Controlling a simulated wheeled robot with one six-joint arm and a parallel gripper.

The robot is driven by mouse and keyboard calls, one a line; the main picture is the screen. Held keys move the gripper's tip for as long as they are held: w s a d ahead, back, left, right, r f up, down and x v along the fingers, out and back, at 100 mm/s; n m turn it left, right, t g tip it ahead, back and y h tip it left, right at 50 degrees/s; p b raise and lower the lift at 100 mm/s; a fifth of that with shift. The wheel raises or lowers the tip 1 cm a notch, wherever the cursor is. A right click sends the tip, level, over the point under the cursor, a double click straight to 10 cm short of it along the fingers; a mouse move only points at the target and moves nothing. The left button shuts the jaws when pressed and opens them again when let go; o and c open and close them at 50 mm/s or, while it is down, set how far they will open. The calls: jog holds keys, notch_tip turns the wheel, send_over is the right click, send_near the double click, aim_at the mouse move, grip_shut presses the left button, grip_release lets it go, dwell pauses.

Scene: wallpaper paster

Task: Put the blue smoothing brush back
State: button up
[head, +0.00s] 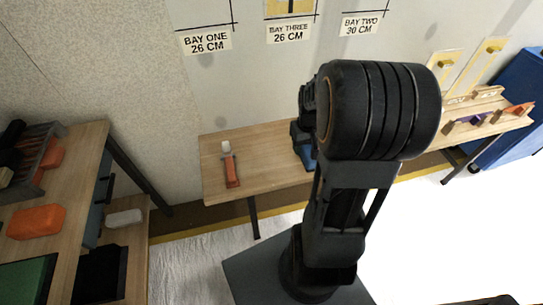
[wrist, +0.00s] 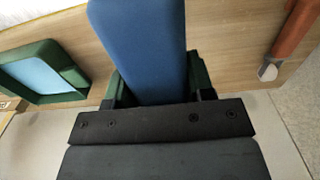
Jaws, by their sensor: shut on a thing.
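The blue smoothing brush (wrist: 140,45) fills the upper middle of the wrist view, between the dark green fingers of my gripper (wrist: 157,92). My gripper is shut on it. Wood tabletop shows behind and on both sides of the brush; I cannot tell whether the brush touches it. In the head view a small blue part, probably the brush (head: 308,163), shows over the wooden table (head: 264,182) at the left edge of my arm. My arm hides most of the gripper there.
An orange-handled tool (head: 231,170) lies on the table's left part. A green-rimmed tray with a light blue inside (wrist: 82,78) is left of the brush in the wrist view. Wall labels hang above the table. A side bench (head: 80,165) stands left, a tool rack (head: 480,122) right.

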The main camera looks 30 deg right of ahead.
jog(key=w+a+f+b, duration=0.1)
jog(key=w+a+f, duration=0.1)
jog(key=w+f, duration=0.1)
jog(key=w+a+f, duration=0.2)
jog(key=w, duration=0.2)
jog(key=w+a+f+b, duration=0.1)
jog(key=w+f, duration=0.2)
jog(key=shift+w+a+f+b, duration=0.25)
jog(key=shift+a+f+b, duration=0.05)
jog(key=shift+a, duration=0.1)
jog(key=f, duration=0.3)
jog(key=shift+w+a+f, duration=0.15)
jog(key=shift+w, duration=0.15)
jog(key=shift+c, duration=0.4)
jog(key=o, duration=1.1)
jog(key=shift+f+b, duration=0.15)
jog(key=shift+b, duration=0.2)
